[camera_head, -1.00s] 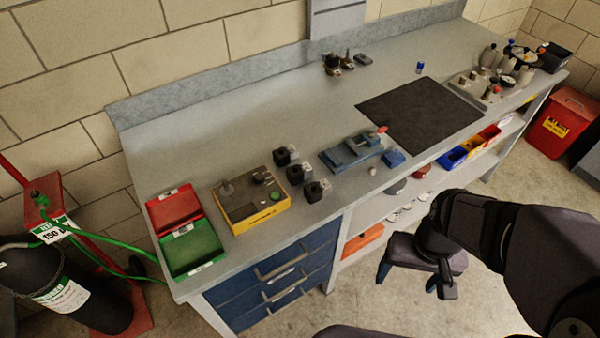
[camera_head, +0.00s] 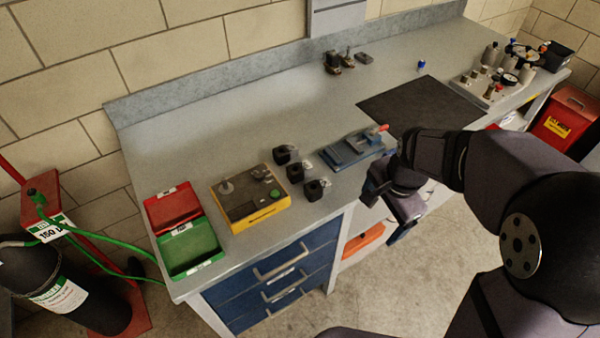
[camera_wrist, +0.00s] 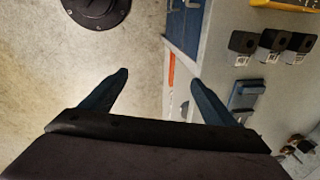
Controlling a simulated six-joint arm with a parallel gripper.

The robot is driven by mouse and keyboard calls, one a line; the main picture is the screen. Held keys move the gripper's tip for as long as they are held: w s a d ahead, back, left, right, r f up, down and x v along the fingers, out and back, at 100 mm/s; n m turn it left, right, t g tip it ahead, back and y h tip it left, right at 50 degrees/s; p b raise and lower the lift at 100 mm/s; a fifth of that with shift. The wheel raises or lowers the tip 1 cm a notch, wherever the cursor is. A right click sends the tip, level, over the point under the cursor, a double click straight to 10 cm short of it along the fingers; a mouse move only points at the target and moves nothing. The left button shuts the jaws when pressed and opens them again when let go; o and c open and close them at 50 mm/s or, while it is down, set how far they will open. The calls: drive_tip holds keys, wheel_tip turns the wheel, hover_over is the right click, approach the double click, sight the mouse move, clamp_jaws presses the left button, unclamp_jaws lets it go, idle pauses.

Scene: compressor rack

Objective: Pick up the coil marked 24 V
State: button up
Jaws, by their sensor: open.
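Three black coils stand in a row on the grey bench: a back coil (camera_head: 283,154), a middle coil (camera_head: 296,172) and a front coil (camera_head: 315,189). They also show at the upper right of the wrist view: one coil (camera_wrist: 243,42), another (camera_wrist: 271,40) and a third (camera_wrist: 300,42). Each has a small light label or tab, but the markings are too small to read, so I cannot tell which is 24 V. My gripper (camera_wrist: 160,88) is open and empty, in front of the bench edge over the floor. In the head view it hangs right of the coils, its fingertips unclear.
A blue vise-like fixture (camera_head: 350,150) lies right of the coils. A yellow test box (camera_head: 250,200) stands left of them, then a red bin (camera_head: 172,207) and a green bin (camera_head: 190,248). A black mat (camera_head: 400,105) covers bench to the right. The bench behind the coils is clear.

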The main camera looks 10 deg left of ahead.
drive_tip(key=w+a+m+t+b, duration=0.1)
drive_tip(key=w+a+m, duration=0.7)
drive_tip(key=m+t+y+b, duration=0.1)
drive_tip(key=m+y, duration=0.1)
drive_tip(key=m, duration=0.8)
hover_over(300, 166)
drive_tip(key=s+d, duration=0.2)
drive_tip(key=shift+p+x, duration=1.05)
drive_tip(key=shift+x, duration=2.6)
drive_tip(key=shift+s, duration=0.1)
drive_tip(key=c, duration=1.3)
drive_tip(key=shift+r, duration=0.1)
